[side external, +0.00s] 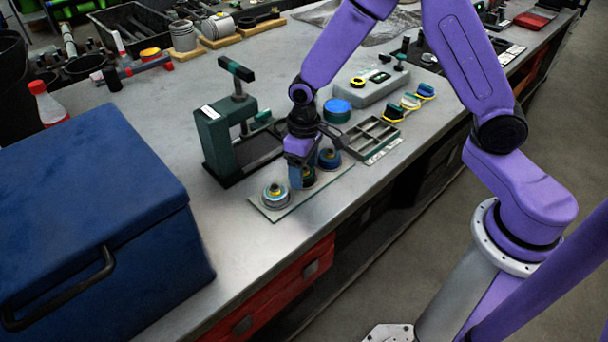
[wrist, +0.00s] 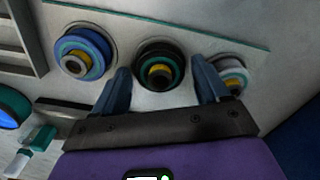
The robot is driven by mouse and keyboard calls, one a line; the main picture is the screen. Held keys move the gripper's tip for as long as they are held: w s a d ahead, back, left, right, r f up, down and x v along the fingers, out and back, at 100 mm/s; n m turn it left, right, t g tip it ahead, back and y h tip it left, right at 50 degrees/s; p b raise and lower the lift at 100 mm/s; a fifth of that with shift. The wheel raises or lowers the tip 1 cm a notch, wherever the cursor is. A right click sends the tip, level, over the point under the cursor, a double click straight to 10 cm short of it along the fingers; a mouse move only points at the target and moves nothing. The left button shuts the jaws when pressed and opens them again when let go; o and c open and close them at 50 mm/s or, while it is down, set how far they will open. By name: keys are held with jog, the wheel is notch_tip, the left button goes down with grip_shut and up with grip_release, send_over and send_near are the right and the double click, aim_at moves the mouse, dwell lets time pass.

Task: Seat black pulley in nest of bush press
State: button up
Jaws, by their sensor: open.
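The black pulley (wrist: 158,65) with a yellow centre sits in the middle of a pale plate (wrist: 225,36), between a blue pulley (wrist: 85,52) and a pale grey one (wrist: 232,75). In the side view the black pulley (side external: 308,178) is partly hidden by my gripper (side external: 302,172). My gripper (wrist: 160,72) is open and empty, its fingers apart on either side of the black pulley's near edge. I cannot tell whether they touch it. The dark green bush press (side external: 212,140) stands left of my gripper on its black base. Its nest cannot be made out.
A large blue box (side external: 95,210) fills the front left. Behind my gripper are a divided grey tray (side external: 362,140), a blue round part (side external: 337,110) and a grey device (side external: 372,86). The bench between the box and plate is clear.

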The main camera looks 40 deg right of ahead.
jog(key=c, duration=0.9)
jog(key=shift+r, duration=2.3)
jog(key=w+d+r, duration=0.3)
jog(key=w+d, duration=0.1)
jog(key=w, duration=0.4)
jog(key=w+d+r, duration=0.2)
jog(key=w+d, duration=0.3)
jog(key=w, duration=0.3)
jog(key=shift+s+a+f, duration=0.15)
jog(key=shift+f, duration=1.3)
jog(key=shift+s+a+f, duration=0.1)
jog(key=shift+f, duration=1.35)
